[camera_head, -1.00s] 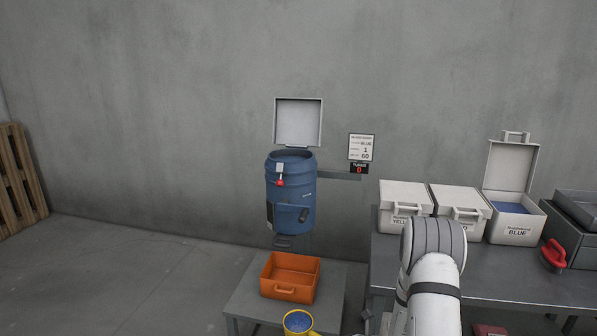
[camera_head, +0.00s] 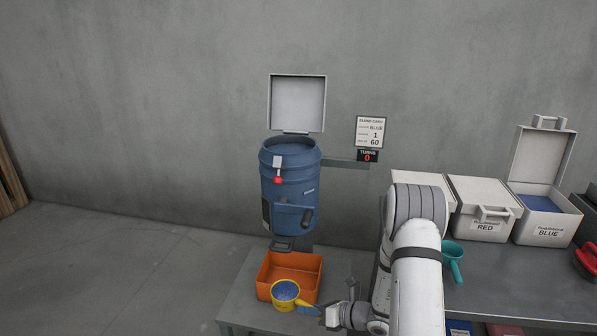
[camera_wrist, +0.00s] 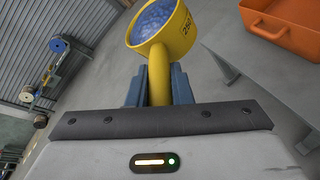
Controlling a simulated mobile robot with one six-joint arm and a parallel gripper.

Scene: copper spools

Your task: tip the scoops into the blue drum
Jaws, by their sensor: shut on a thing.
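The blue drum (camera_head: 288,200) stands against the wall with its square lid raised and its top open. A red-tipped latch (camera_head: 278,180) hangs on its front. My gripper (camera_head: 325,315) is shut on the handle of a yellow scoop (camera_head: 287,303), low and in front of the drum. The scoop is full of blue granules (camera_wrist: 158,22) and looks roughly level. In the wrist view the yellow scoop (camera_wrist: 172,50) shows a "250" label, and its handle sits between the fingers of my gripper (camera_wrist: 158,88).
An orange tray (camera_head: 313,275) sits on a low grey table (camera_head: 238,300) below the drum, just behind the scoop. A card reads BLUE, 1, 60 (camera_head: 370,132), with a turns counter at 0 (camera_head: 367,156). Right are an open blue bin (camera_head: 540,232), a closed red bin (camera_head: 485,218) and a teal scoop (camera_head: 453,262).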

